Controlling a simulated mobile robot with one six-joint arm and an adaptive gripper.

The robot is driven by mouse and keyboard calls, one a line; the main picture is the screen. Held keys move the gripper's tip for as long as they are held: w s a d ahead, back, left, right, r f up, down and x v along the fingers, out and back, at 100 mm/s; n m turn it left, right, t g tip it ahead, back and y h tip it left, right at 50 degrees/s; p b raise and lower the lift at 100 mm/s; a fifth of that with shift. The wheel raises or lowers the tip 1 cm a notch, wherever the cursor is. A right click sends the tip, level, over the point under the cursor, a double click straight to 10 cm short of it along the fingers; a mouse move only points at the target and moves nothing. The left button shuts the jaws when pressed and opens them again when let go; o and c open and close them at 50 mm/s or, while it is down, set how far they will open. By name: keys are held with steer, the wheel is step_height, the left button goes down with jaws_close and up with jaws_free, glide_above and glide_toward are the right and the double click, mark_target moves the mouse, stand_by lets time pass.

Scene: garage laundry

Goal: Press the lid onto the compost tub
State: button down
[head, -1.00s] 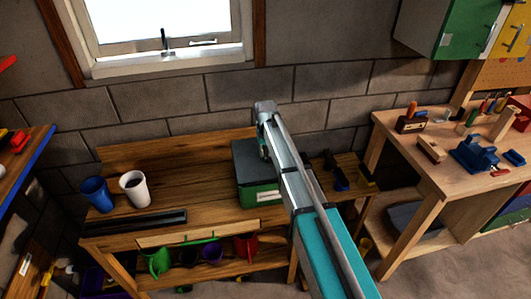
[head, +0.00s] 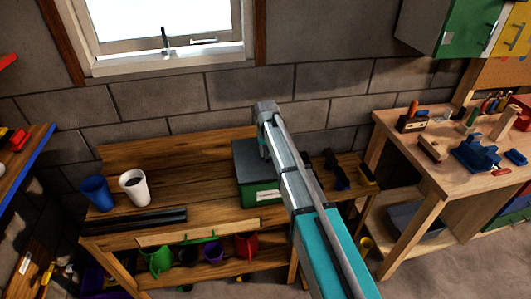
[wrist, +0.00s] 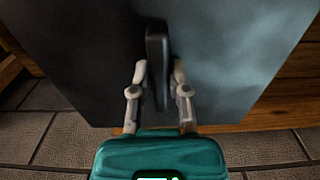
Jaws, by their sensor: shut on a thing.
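The compost tub (head: 258,194) is a green box with a white label, standing on the wooden bench. Its dark grey lid (head: 243,154) lies over the top of the tub; my arm covers its right part, and I cannot tell whether a gap is left at the rim. In the wrist view the lid (wrist: 235,55) fills most of the picture, with a black upright handle (wrist: 157,50) in the middle. My gripper (wrist: 160,74) has its two fingers on either side of this handle, shut on it. In the head view my arm mostly hides the gripper.
Dark items lie right of the tub. A workbench (head: 460,128) with tools stands further right.

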steer(key=shift+d+f, duration=0.1)
steer(key=shift+f, duration=0.1)
stand_by(0.5)
steer(key=c, duration=0.5)
jaws_free()
steer(key=shift+c, duration=0.2)
steer(key=o, duration=0.5)
steer(key=shift+r, duration=0.2)
steer(key=shift+r+p, duration=3.3)
steer(key=shift+r, duration=0.05)
steer(key=shift+c, duration=0.3)
